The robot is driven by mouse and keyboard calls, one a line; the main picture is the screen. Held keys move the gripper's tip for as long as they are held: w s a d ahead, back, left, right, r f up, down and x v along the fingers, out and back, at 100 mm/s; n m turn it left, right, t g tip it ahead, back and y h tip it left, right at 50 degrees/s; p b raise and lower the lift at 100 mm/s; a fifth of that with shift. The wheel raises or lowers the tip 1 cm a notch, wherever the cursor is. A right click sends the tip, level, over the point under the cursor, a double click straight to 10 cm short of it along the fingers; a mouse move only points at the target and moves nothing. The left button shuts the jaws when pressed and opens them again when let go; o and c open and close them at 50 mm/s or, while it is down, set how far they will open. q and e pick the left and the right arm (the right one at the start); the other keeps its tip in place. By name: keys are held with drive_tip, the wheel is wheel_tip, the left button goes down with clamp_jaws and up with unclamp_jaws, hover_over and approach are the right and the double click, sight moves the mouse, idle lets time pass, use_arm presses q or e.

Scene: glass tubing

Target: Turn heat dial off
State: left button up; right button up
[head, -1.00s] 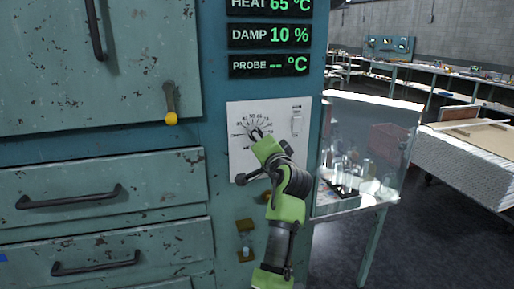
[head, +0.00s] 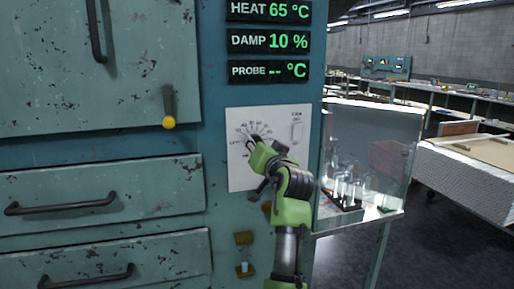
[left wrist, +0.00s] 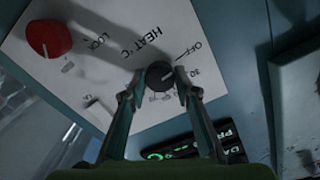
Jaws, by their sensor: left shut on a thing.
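The heat dial (left wrist: 160,75) is a small dark round knob on a white panel (head: 240,175), marked HEAT °C, LOCK and OFF in the left wrist view. A pale mark shows on its face; I cannot tell its exact setting. My left gripper (left wrist: 158,85) is shut on the dial, one finger at each side. In the head view the left gripper (head: 250,142) reaches the panel's scale and largely hides the dial. The heat display (head: 268,11) reads 65 °C. My right gripper is not in view.
A red knob (left wrist: 49,38) sits on the same panel, and a pale switch (head: 297,131) is at its upper right. A yellow-tipped lever (head: 169,121) is on the cabinet door to the left. A glass-walled case (head: 372,155) stands close on the right.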

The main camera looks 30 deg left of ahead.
use_arm(q)
drive_tip(key=shift+r, duration=0.45)
drive_tip(key=o, duration=1.1)
drive_tip(key=shift+w+a+f, duration=0.1)
drive_tip(key=shift+w+f, duration=0.05)
drive_tip(key=shift+f, duration=0.15)
wheel_tip(320, 180, up, 10)
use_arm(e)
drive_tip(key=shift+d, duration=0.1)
